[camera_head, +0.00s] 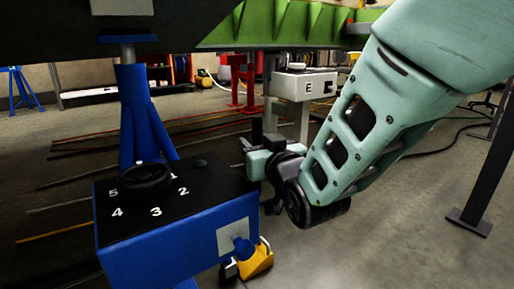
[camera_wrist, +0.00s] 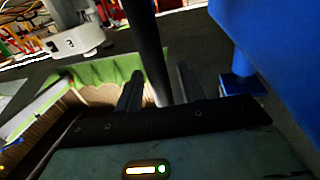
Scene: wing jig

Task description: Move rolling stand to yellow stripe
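A blue stand (camera_head: 170,245) with a black top marked with numbers is in the front left of the head view. A blue shape at the right of the wrist view (camera_wrist: 285,60) seems part of a stand. I cannot tell for sure which stand is the rolling one. My gripper (camera_head: 250,150) is beyond the blue stand's right side. In the wrist view its two fingers (camera_wrist: 158,92) are apart, with a dark pole (camera_wrist: 148,45) in line between them and gaps on both sides. A yellow-orange stripe (camera_head: 55,234) lies on the floor at the left, partly hidden.
A grey post with a box marked E (camera_head: 304,84) stands behind my gripper. A red stand (camera_head: 240,80) is farther back. A large green ribbed structure (camera_head: 285,25) hangs overhead. A dark post (camera_head: 487,165) with a foot plate is at right. Floor at lower right is clear.

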